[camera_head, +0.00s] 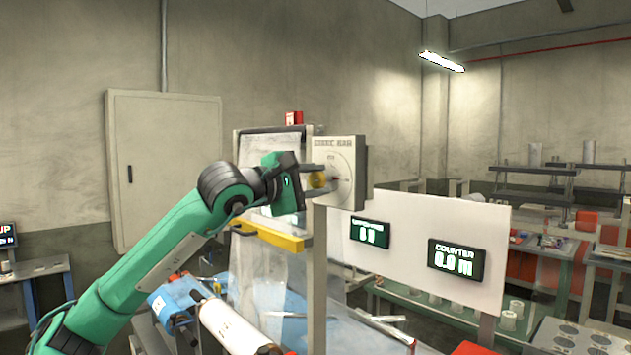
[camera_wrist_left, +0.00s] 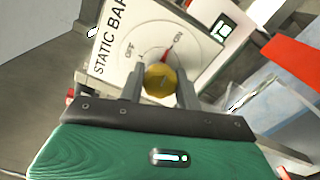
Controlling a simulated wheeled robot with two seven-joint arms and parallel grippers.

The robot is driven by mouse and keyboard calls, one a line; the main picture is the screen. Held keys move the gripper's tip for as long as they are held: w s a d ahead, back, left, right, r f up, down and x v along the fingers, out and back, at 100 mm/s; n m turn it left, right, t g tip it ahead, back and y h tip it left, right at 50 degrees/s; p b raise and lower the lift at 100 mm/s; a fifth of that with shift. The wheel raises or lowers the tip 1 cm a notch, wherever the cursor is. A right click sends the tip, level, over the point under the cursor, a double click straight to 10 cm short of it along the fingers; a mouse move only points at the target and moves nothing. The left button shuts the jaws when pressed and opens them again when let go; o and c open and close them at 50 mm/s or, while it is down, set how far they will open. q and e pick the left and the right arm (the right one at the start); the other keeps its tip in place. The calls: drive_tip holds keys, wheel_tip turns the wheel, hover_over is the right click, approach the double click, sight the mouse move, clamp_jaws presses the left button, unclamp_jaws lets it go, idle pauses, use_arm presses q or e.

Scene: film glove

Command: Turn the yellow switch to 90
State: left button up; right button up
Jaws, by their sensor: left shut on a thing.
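The yellow switch (camera_head: 317,180) is a round knob on the face of a pale panel (camera_head: 346,151) labelled STATIC BAR. In the left wrist view the yellow switch (camera_wrist_left: 160,80) sits between the two fingers of my left gripper (camera_wrist_left: 158,85), which is shut on it. A red pointer (camera_wrist_left: 168,54) beyond the knob points toward the ON mark on the dial; an OFF mark is at the dial's left. In the head view my left gripper (camera_head: 318,180) reaches the panel from the left, its fingers partly hiding the knob. My right gripper is not in view.
A white board with two displays, a smaller one (camera_head: 370,233) and a COUNTER one (camera_head: 456,260), stands right of the panel. A grey cabinet (camera_head: 165,165) is on the back wall.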

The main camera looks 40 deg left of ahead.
use_arm(q)
drive_tip(key=shift+m, duration=0.5)
drive_tip(key=o, duration=1)
drive_tip(key=shift+c, duration=0.2)
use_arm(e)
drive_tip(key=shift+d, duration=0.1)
use_arm(q)
drive_tip(key=shift+s, duration=0.1)
drive_tip(key=shift+s+a+f+b, duration=0.1)
drive_tip(key=shift+s+f+b, duration=0.1)
drive_tip(key=shift+s+b, duration=0.35)
drive_tip(key=s+a+b, duration=0.1)
drive_tip(key=s+b, duration=0.8)
drive_tip(key=s, duration=0.3)
drive_tip(key=shift+s+r, duration=0.15)
drive_tip(key=shift+s, duration=0.1)
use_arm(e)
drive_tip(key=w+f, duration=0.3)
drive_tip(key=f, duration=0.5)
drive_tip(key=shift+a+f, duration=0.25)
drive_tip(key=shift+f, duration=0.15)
